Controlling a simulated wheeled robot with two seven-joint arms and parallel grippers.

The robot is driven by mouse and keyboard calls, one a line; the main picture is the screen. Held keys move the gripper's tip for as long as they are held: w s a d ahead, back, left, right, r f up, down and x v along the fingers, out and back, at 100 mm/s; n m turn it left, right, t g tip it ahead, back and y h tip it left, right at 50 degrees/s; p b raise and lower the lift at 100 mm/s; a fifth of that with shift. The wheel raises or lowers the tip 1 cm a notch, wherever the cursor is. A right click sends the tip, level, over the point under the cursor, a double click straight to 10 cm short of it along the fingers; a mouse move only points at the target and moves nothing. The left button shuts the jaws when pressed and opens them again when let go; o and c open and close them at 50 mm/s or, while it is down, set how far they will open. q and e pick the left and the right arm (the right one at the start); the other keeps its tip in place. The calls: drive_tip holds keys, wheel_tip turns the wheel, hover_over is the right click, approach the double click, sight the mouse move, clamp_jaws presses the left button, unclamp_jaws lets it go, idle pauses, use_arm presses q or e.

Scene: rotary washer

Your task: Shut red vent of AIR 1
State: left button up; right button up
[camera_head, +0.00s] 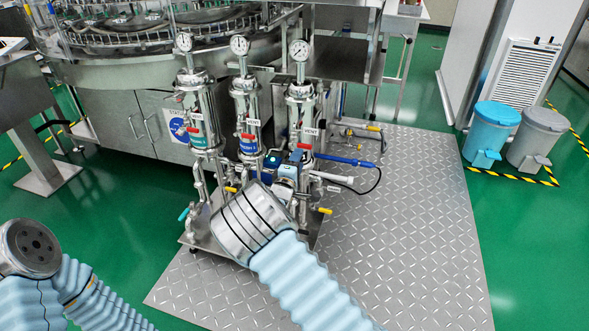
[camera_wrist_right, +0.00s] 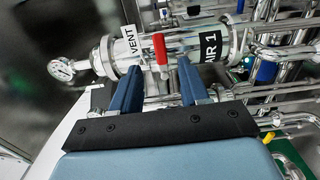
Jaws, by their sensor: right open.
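The AIR 1 housing (camera_wrist_right: 190,42) is a shiny metal cylinder lying across the right wrist view, with a black AIR 1 label (camera_wrist_right: 211,46) and a white VENT tag (camera_wrist_right: 131,42). Its red vent handle (camera_wrist_right: 160,48) points across the housing's length. My right gripper (camera_wrist_right: 158,68) is open, its blue fingers either side of the handle's lower end; I cannot tell whether they touch it. In the head view, the right gripper (camera_head: 285,158) is at the rightmost of three upright housings (camera_head: 302,108), by a red handle (camera_head: 304,146). My left arm shows at lower left, its gripper fingers out of view.
Two similar housings (camera_head: 245,105) stand close on the left, with gauges on top and red handles. Pipes and yellow-handled valves (camera_head: 325,210) crowd below. A rotary machine (camera_head: 130,60) stands behind. The metal floor plate (camera_head: 410,200) at right is clear; bins (camera_head: 495,125) stand beyond.

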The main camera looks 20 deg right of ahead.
drive_tip(key=v, duration=0.3)
drive_tip(key=shift+s, duration=0.15)
